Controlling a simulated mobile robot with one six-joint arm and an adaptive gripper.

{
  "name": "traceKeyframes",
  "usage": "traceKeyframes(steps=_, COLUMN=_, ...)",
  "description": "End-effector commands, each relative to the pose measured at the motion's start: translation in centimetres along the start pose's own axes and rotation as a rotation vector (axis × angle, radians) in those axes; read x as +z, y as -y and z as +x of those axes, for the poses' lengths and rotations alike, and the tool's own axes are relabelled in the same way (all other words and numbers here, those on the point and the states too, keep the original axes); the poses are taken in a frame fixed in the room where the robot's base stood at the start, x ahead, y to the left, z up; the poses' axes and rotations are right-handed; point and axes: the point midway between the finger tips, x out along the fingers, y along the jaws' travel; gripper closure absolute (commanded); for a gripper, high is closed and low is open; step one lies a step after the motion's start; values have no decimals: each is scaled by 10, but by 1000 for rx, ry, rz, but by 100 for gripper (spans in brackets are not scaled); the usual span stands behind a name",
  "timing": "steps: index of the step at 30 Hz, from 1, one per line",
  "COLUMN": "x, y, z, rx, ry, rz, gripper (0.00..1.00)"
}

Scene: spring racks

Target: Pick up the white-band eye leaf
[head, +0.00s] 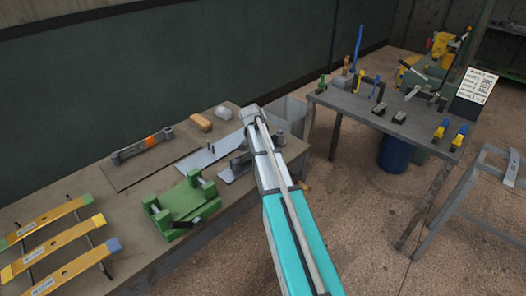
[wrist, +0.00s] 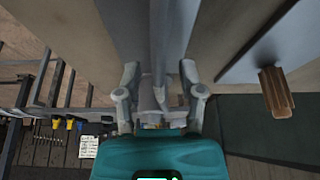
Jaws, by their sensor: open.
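I cannot make out a leaf with a white band for certain in either view. A grey leaf with eyed ends and an orange band (head: 148,146) lies on a dark board on the near bench. Three yellow-brown leaves with green (head: 45,220), yellow (head: 50,248) and blue (head: 80,270) ends lie on a rack at the bench's left. My gripper (wrist: 160,78) is open in the wrist view, its fingers apart. A grey upright surface shows beyond them; I cannot tell whether anything is between them. My arm hides the gripper in the head view.
A green fixture (head: 180,208) stands at the bench front. A flat grey plate (head: 208,153) and a tan block (head: 201,122) lie behind it. A grey bin (head: 292,112) stands beyond my arm.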

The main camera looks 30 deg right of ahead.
Motion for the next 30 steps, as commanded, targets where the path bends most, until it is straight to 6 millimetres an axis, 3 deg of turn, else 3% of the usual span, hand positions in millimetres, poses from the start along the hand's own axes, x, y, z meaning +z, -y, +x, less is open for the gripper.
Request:
traceKeyframes(steps=5, x=0, y=0, z=10, rx=0, ry=0, rz=0, gripper=50)
traceKeyframes(steps=24, x=0, y=0, z=10, rx=0, ry=0, rz=1, gripper=50)
traceKeyframes(steps=30, x=0, y=0, z=10, rx=0, ry=0, rz=1, gripper=87)
